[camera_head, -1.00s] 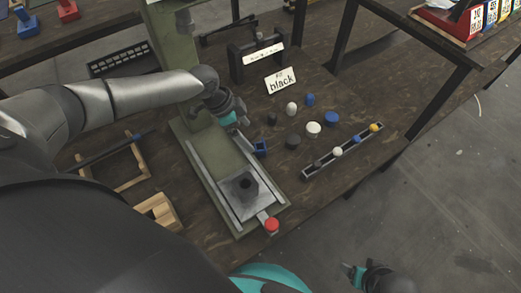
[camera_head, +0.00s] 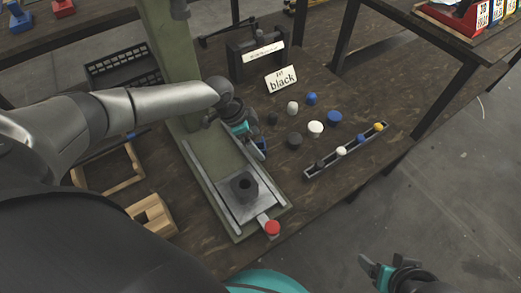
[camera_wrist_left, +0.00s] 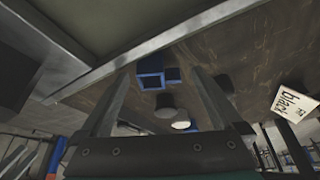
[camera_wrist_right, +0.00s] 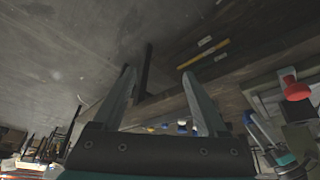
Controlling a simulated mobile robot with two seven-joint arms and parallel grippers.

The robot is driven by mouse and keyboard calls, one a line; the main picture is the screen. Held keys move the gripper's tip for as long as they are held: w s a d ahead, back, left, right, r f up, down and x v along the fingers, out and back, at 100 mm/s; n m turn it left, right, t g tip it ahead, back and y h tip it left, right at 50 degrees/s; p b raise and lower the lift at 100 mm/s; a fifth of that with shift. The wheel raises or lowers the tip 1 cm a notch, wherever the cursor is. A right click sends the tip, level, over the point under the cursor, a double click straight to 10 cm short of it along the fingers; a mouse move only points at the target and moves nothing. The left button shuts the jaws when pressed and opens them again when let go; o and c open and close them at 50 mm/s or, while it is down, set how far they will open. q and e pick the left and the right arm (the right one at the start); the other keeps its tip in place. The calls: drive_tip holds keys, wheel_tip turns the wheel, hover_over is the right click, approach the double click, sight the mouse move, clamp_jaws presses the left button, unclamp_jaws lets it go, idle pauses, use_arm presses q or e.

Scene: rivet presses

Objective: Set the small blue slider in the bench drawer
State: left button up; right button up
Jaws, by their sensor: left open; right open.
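A small blue hollow block (camera_wrist_left: 150,70) with a little blue piece beside it lies by the press rail in the left wrist view, between my open left fingers (camera_wrist_left: 160,82). I cannot tell whether it is the slider. In the head view it is mostly hidden behind my left gripper (camera_head: 256,149), which is low beside the press and looks empty. No drawer can be made out. My right gripper (camera_head: 373,270) is open and empty over the floor.
The press (camera_head: 240,185) has a red button (camera_head: 272,228) in front. White and black caps stand near the "black" sign (camera_head: 281,79). A rail (camera_head: 350,151) with colored knobs lies right. Wooden frames (camera_head: 150,213) lie left.

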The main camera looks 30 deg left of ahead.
use_arm(q)
drive_tip(key=shift+w+d+f, duration=0.15)
drive_tip(key=shift+d+f, duration=0.05)
drive_tip(key=shift+f, duration=0.5)
drive_tip(key=shift+c, duration=0.4)
drive_tip(key=c, duration=1.4)
drive_tip(key=shift+r, duration=0.2)
